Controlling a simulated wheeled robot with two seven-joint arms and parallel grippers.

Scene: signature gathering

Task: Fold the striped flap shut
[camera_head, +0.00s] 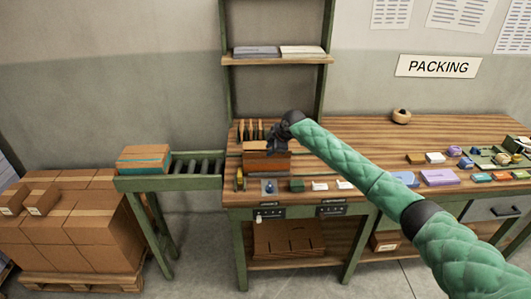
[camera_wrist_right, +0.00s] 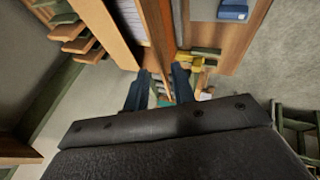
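I cannot make out a flap with clear stripes. A brown box (camera_head: 265,161) sits on the left part of the wooden workbench (camera_head: 340,135), partly hidden by my right gripper (camera_head: 277,143). The gripper is dark and hangs above the box's back part. In the right wrist view its two fingers (camera_wrist_right: 160,88) are apart. A brown panel edge (camera_wrist_right: 160,35) runs towards the gap between them; I cannot tell whether it touches either finger. A carton with a teal stripe (camera_head: 143,159) lies on the roller conveyor. My left gripper is not in view.
The roller conveyor (camera_head: 180,182) joins the bench's left end. Upright brown dividers (camera_head: 250,130) stand behind the box. Small items, including a green block (camera_head: 296,185), line the front edge. A shelf (camera_head: 277,59) stands above. The bench's middle back is clear.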

